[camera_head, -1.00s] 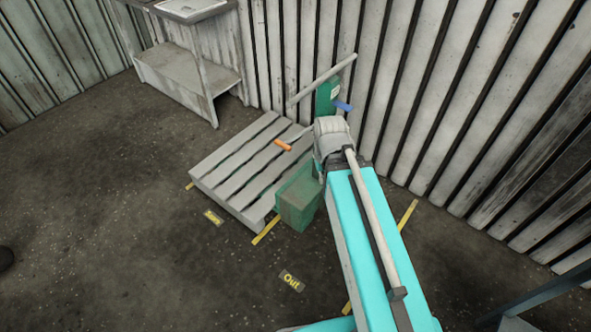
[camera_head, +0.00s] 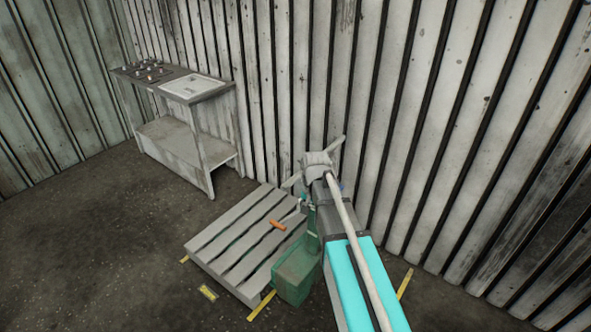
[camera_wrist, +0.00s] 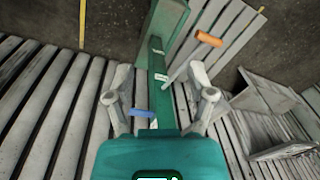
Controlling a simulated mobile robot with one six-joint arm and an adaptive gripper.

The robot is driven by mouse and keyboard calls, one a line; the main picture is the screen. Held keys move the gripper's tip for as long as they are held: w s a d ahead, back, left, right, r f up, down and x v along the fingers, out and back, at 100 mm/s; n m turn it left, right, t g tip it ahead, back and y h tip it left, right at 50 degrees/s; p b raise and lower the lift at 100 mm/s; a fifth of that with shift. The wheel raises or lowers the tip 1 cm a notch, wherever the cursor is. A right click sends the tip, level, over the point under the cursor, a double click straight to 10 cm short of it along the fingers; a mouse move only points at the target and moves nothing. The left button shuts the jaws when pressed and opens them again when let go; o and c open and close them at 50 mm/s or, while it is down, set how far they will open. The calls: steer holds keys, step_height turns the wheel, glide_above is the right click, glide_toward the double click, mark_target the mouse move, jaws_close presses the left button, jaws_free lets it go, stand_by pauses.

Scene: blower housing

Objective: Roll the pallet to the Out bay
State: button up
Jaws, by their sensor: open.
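The grey slatted pallet (camera_head: 240,240) lies flat on the floor near the wall; a corner of it shows in the wrist view (camera_wrist: 228,30). A green wheeled lifter (camera_head: 296,275) stands against its right side, with a mast, an orange-gripped lever (camera_head: 279,225) and a blue-gripped lever (camera_wrist: 140,113). Its grey push bar (camera_head: 338,143) is partly hidden by my arm. My gripper (camera_wrist: 160,80) is open, its fingers on either side of the green mast in the wrist view; I cannot tell whether they touch it. The Out floor label is not in view now.
Yellow floor strips (camera_head: 262,305) (camera_head: 404,284) lie beside the lifter, and a small yellow label (camera_head: 207,293) lies in front of the pallet. A grey workbench (camera_head: 180,150) stands behind to the left. The corrugated wall (camera_head: 430,130) is close behind. Floor at left is clear.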

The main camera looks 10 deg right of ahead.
mark_target(295, 176)
steer(key=w+r+m+p, duration=0.2)
steer(key=w+r+p, duration=0.2)
steer(key=w, duration=0.5)
steer(key=w+d+r+m+t+p, duration=0.1)
steer(key=w+r+m+p, duration=0.2)
steer(key=w+r, duration=0.3)
steer(key=w+p, duration=0.1)
steer(key=w, duration=0.3)
steer(key=shift+y, duration=0.4)
steer(key=shift+f, duration=0.15)
steer(key=f+b, duration=0.4)
steer(key=w+a+f+b, duration=0.1)
steer(key=f+b, duration=0.3)
steer(key=w+f+b, duration=0.1)
steer(key=f+b, duration=0.4)
steer(key=shift+a+f, duration=0.1)
steer(key=shift+a, duration=0.3)
jaws_close()
